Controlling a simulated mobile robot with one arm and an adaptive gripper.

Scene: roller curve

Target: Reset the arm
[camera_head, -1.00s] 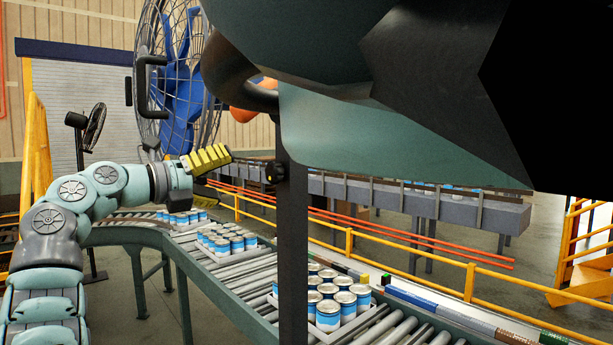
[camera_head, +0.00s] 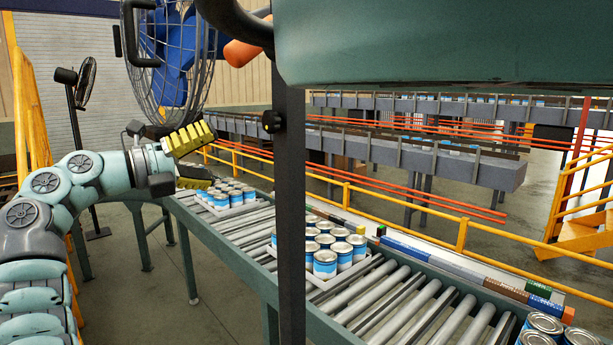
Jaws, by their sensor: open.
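My arm (camera_head: 87,178) reaches in from the left side of the head view. My gripper (camera_head: 200,162) is at its end, with yellow ribbed fingers spread apart, one above the other. It is open and nothing shows between the fingers. It is over the far part of the roller conveyor (camera_head: 345,296), just left of a tray of cans (camera_head: 228,194). Whether it touches that tray cannot be told.
Another tray of blue-and-white cans (camera_head: 325,258) sits on the rollers behind a dark vertical post (camera_head: 291,210). More cans (camera_head: 543,328) are at the lower right. A large blue fan (camera_head: 178,60) stands behind my gripper. A yellow railing (camera_head: 400,225) runs behind the conveyor.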

